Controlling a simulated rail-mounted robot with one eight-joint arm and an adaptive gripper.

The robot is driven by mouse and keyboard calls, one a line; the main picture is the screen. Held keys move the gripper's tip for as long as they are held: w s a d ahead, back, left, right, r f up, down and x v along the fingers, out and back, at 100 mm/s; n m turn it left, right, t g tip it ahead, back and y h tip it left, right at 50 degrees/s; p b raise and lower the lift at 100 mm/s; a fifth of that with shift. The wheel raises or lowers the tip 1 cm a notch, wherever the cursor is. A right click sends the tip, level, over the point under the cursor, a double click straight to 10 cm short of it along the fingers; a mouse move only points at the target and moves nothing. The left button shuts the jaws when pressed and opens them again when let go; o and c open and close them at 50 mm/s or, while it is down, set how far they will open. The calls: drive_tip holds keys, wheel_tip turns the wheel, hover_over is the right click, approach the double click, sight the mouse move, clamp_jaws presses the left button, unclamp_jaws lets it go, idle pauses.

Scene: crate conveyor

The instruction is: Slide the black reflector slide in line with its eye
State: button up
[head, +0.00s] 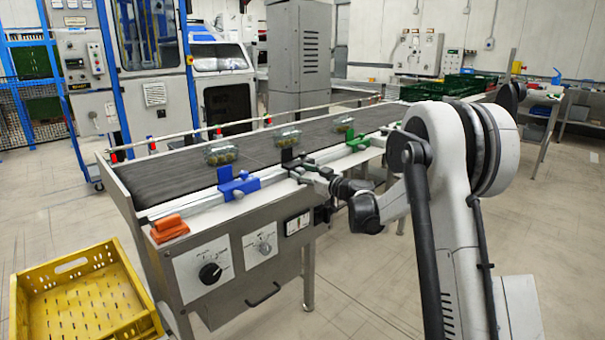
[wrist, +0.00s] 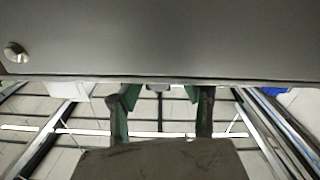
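The black reflector slide (head: 291,159) sits on the pale rail along the conveyor's near edge, between a blue slide (head: 239,184) and a green slide (head: 357,143). My gripper (head: 308,174) is at the rail, just right of the black slide and close to it. I cannot tell whether they touch. In the wrist view my gripper (wrist: 160,108) shows two dark fingers with green inner faces, set apart. No held object is clear between them. Small red-and-black posts, possibly the eyes, stand along the far edge, one of them (head: 267,120) behind the black slide's stretch. I cannot tell which is its eye.
Clear boxes with green contents stand on the dark belt (head: 180,174), one (head: 287,137) behind the black slide. An orange block (head: 169,229) sits at the rail's left end. A yellow crate (head: 75,262) is at lower left. A grey panel (wrist: 160,40) fills the wrist view's top.

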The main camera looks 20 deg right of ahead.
drive_tip(key=shift+s, duration=0.1)
drive_tip(key=v, duration=1.1)
drive_tip(key=shift+s+d, duration=0.2)
drive_tip(key=shift+s, duration=0.15)
drive_tip(key=s+a+r+m+g+h+p, duration=0.1)
drive_tip(key=s+a+r+g+p, duration=0.1)
drive_tip(key=s+a+r, duration=0.3)
drive_tip(key=s+a+r+m+g+h+p, duration=0.15)
drive_tip(key=s+a, duration=0.25)
drive_tip(key=s, duration=0.4)
drive_tip(key=s+a+r+g+p, duration=0.2)
drive_tip(key=s+a+r+g, duration=0.15)
drive_tip(key=s, duration=0.25)
drive_tip(key=s+d+m+g+h+p, duration=0.1)
drive_tip(key=s+m+h+p, duration=0.4)
drive_tip(key=s, duration=2.1)
drive_tip(key=shift+d+f+g+h+p, duration=0.35)
drive_tip(key=shift+f+h+p, duration=0.15)
drive_tip(key=shift+h, duration=0.15)
